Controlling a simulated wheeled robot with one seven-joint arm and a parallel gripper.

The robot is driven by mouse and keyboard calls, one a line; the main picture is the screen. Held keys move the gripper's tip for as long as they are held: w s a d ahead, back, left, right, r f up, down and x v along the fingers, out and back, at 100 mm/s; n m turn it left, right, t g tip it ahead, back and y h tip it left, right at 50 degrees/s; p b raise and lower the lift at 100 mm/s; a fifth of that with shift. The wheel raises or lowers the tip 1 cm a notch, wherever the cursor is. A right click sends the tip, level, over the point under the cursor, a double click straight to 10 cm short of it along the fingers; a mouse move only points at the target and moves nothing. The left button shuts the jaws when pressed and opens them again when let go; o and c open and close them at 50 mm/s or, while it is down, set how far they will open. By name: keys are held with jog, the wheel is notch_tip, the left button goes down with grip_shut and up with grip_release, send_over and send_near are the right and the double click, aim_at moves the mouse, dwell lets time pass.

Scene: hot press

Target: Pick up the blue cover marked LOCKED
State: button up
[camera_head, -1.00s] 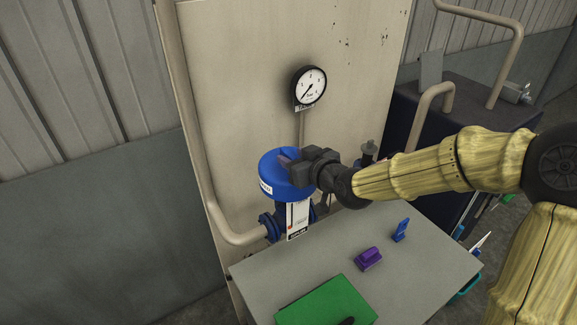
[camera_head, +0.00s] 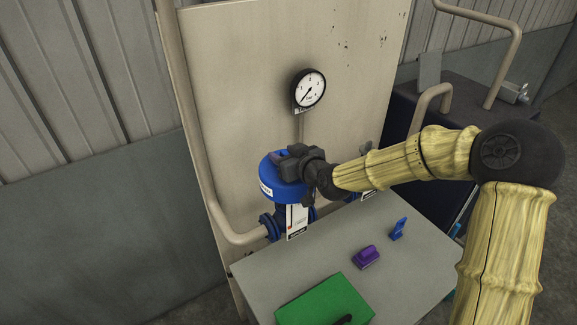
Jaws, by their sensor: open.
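The blue cover (camera_head: 271,183) is a round cap with a white label, too small to read clearly, on its front left side. It sits over the top of a blue valve (camera_head: 270,226) on a pipe in front of the beige panel. My gripper (camera_head: 287,164) is at the cover's upper right edge, its fingers reaching over the top from the right. The jaws are open. Part of the cover's right side is hidden behind the gripper, and I cannot tell whether the fingers touch it.
A pressure gauge (camera_head: 308,88) hangs on the panel (camera_head: 240,90) above the cover. A white tag (camera_head: 297,222) hangs at the valve.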

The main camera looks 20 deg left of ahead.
jog(key=shift+s, duration=0.1)
dwell(0.3)
grip_shut()
jog(key=shift+r, duration=0.1)
notch_tip(320, 180, up, 10)
jog(key=b, duration=0.2)
jog(key=shift+b, duration=0.35)
jog(key=shift+s+a, duration=0.1)
jog(key=shift+s, duration=0.05)
jog(key=shift+w, duration=0.2)
